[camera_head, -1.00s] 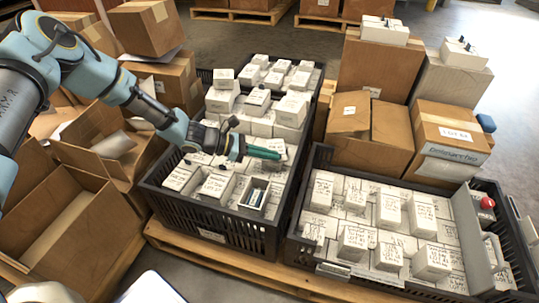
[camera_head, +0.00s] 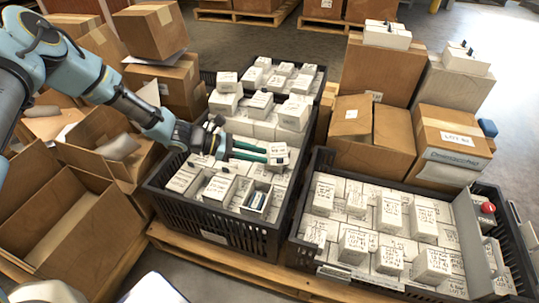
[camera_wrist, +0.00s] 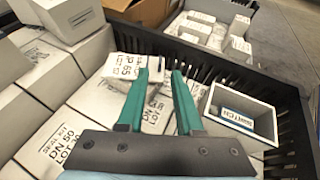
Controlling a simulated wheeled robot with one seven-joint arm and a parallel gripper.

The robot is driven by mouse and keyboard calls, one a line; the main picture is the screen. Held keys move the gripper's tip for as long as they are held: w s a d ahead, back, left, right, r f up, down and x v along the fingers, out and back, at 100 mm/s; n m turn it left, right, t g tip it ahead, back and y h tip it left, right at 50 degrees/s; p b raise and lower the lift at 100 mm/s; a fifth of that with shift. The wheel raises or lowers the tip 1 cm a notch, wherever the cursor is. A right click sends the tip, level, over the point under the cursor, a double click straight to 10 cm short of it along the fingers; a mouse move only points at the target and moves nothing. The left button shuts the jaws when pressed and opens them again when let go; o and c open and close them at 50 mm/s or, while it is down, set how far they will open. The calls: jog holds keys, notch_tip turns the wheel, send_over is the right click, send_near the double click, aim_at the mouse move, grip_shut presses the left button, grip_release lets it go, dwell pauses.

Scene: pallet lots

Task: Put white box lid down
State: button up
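My gripper (camera_head: 266,154) is over the left black crate (camera_head: 222,232), with its two green fingers apart. In the wrist view the fingers (camera_wrist: 160,72) show a gap, and white printed surfaces lie behind and between them. A small white printed piece (camera_head: 277,154), possibly the lid, is at the fingertips; it also shows in the wrist view (camera_wrist: 125,66), partly behind the left finger. Whether a finger touches it is unclear. An open white box (camera_head: 257,200) with a blue-labelled item inside stands in the crate's near right corner; it is right of the fingers in the wrist view (camera_wrist: 240,108).
White boxes are stacked higher at the back of the left crate. A right crate (camera_head: 520,255) holds many white boxes. Brown cartons (camera_head: 370,140) stand behind it, and open cartons (camera_head: 75,215) are at the left. A pallet (camera_head: 265,277) lies underneath.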

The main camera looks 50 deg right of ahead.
jog(key=p+v, duration=0.1)
jog(key=v, duration=0.6)
jog(key=shift+a, duration=0.2)
jog(key=shift+w+r, duration=0.1)
jog(key=shift+w, duration=0.05)
jog(key=w+a+r+m+t+y, duration=0.1)
jog(key=w+a, duration=0.1)
jog(key=a, duration=0.1)
jog(key=w+a+r+m, duration=0.1)
jog(key=w+a, duration=0.1)
jog(key=a, duration=0.1)
jog(key=w+a+r+m+t+y, duration=0.1)
jog(key=w+a+r, duration=0.1)
jog(key=a, duration=0.2)
jog(key=shift+w+a+t+y, duration=0.1)
jog(key=shift+w+t+y, duration=0.05)
jog(key=shift+t+y, duration=0.15)
jog(key=w+a+r+m+t+y, duration=0.1)
jog(key=a+r, duration=0.4)
jog(key=a, duration=0.7)
jog(key=w+a+r+m+t+y, duration=0.2)
jog(key=a+r+t, duration=0.3)
jog(key=a, duration=0.7)
jog(key=w+a+r+m+t+y, duration=0.1)
jog(key=a+r+m+t+y, duration=0.2)
jog(key=a+r, duration=0.4)
jog(key=a, duration=0.6)
jog(key=shift+w+r+m, duration=0.2)
jog(key=shift+w+m, duration=0.1)
jog(key=shift+w, duration=0.1)
